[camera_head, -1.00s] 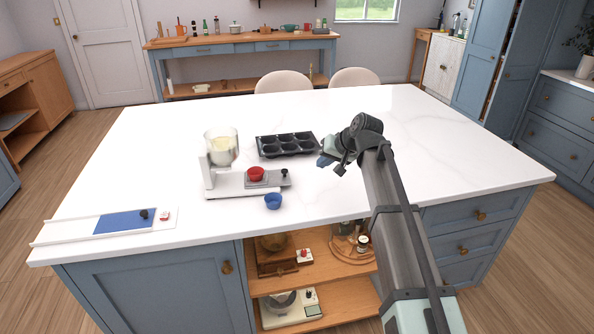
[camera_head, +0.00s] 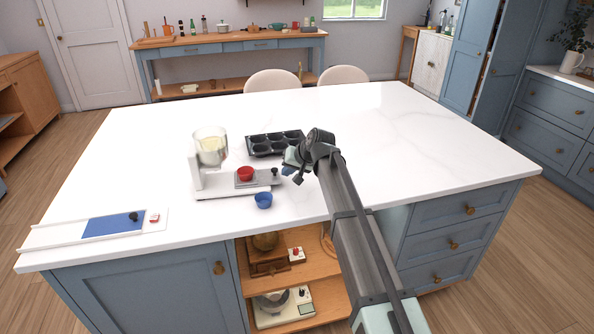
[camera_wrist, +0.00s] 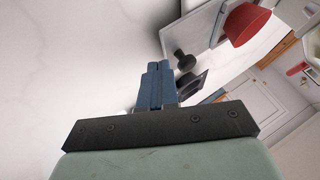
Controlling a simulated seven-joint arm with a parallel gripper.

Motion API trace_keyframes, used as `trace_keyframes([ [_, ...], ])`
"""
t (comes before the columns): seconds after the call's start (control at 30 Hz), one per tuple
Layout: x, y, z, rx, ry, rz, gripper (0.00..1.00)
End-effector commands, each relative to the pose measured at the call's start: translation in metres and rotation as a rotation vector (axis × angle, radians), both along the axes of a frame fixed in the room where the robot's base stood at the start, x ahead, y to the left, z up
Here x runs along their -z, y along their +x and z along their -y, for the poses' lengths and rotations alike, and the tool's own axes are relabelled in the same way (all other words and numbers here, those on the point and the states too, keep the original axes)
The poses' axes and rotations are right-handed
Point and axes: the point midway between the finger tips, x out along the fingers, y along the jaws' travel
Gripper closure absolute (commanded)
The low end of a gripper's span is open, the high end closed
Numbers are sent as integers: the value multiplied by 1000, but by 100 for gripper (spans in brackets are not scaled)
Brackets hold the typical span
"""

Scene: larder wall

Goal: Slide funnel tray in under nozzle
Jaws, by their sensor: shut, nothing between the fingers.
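The funnel tray (camera_head: 258,179) is a grey slab on the white base of the dispenser (camera_head: 209,190). It carries a red funnel (camera_head: 245,173) and a black knob (camera_head: 275,171) at its right end. The glass hopper (camera_head: 211,150) with pale contents stands left of the funnel; the nozzle itself is hidden. My gripper (camera_head: 288,171) is just right of the knob, its blue fingers shut and empty. In the wrist view the closed fingers (camera_wrist: 158,74) point toward the knob (camera_wrist: 184,60), with the red funnel (camera_wrist: 245,22) beyond. Contact with the knob cannot be told.
A blue cup (camera_head: 263,200) stands in front of the tray. A dark muffin tin (camera_head: 262,148) lies behind it, close to my gripper. A white board with a blue panel (camera_head: 113,225) lies at the left front. The counter (camera_head: 400,140) to the right is clear.

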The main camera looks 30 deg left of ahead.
Motion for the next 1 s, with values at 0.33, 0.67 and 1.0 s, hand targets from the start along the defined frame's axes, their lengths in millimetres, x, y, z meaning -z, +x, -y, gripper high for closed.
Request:
trace_keyframes([
  [0.33, -2, -5, -9, 1, 0, -1, 100],
  [0.67, -2, -13, -19, -2, 0, 0, 100],
  [1.0, -2, -58, -73, -3, 0, -1, 100],
])
